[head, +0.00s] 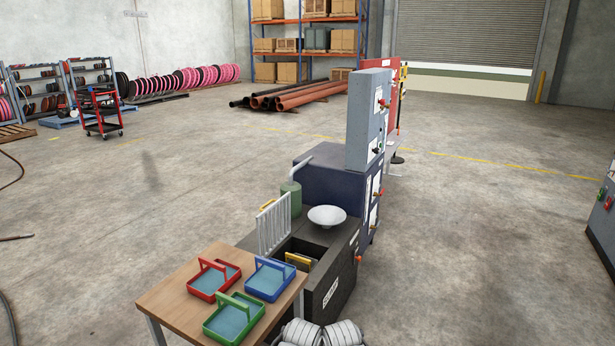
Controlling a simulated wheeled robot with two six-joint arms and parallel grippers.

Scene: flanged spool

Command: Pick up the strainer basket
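A yellow handle (298,259) shows in the open well of a dark tank (345,266). It may belong to a strainer basket; the rest of that piece is hidden by the tank walls. Three shallow handled trays with blue-grey insides stand on a wooden table (180,290): a red one (205,296), a blue one (290,287) and a green one (228,338). I cannot tell from this view whether any of them is a strainer. Neither of my grippers can be made out in the head view.
A white grate (274,226) stands upright at the tank's left side, and a white bowl (327,215) sits on its top. A green canister (291,197) and a tall grey cabinet (366,120) stand behind. The concrete floor is open to the left and right.

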